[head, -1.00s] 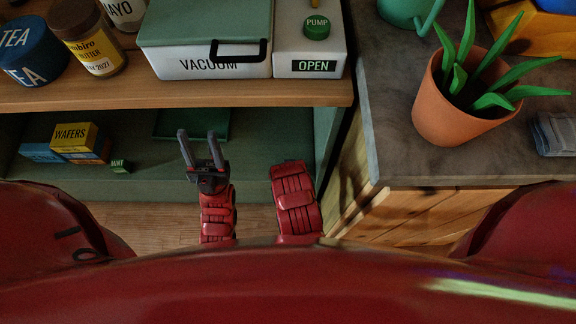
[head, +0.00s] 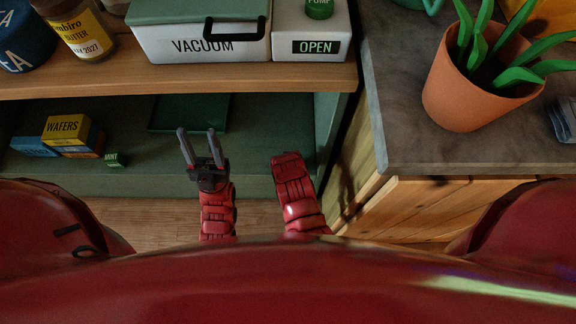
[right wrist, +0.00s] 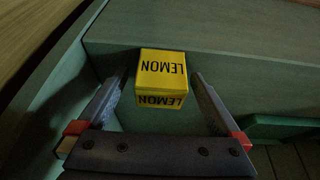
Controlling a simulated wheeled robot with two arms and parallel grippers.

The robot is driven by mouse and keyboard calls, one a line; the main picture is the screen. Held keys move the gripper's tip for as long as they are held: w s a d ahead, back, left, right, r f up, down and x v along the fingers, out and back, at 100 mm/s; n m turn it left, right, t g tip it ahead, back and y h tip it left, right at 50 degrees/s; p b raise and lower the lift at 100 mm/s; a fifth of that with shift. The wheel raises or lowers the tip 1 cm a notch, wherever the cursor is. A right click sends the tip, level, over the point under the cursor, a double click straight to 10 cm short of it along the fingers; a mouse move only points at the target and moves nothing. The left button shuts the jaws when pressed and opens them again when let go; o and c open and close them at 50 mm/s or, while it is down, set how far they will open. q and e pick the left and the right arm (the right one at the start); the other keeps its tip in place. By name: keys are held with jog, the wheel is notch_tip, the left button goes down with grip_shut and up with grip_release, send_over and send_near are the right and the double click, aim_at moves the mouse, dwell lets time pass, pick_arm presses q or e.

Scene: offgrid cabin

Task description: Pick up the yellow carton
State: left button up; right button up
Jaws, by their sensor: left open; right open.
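In the right wrist view a yellow carton (right wrist: 162,68) marked LEMON sits on a green surface against a green panel. My right gripper (right wrist: 160,78) is open, its fingers on either side of the carton with a visible gap at each side; I cannot tell how far ahead the carton lies. In the head view the right gripper and this carton are hidden; only my red right arm shows. My left gripper (head: 200,147) is open and empty, in front of the lower shelf.
A WAFERS box (head: 66,128) with yellow faces, a blue box (head: 35,146) and a small MINT box (head: 114,159) stand on the lower shelf (head: 165,178). Above is a wooden shelf edge (head: 180,80). A stone-topped counter (head: 420,155) with a potted plant (head: 475,95) is at right.

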jog(key=shift+w+f, duration=0.1)
jog(key=shift+f, duration=0.25)
jog(key=shift+r, duration=0.1)
jog(key=c, duration=1.4)
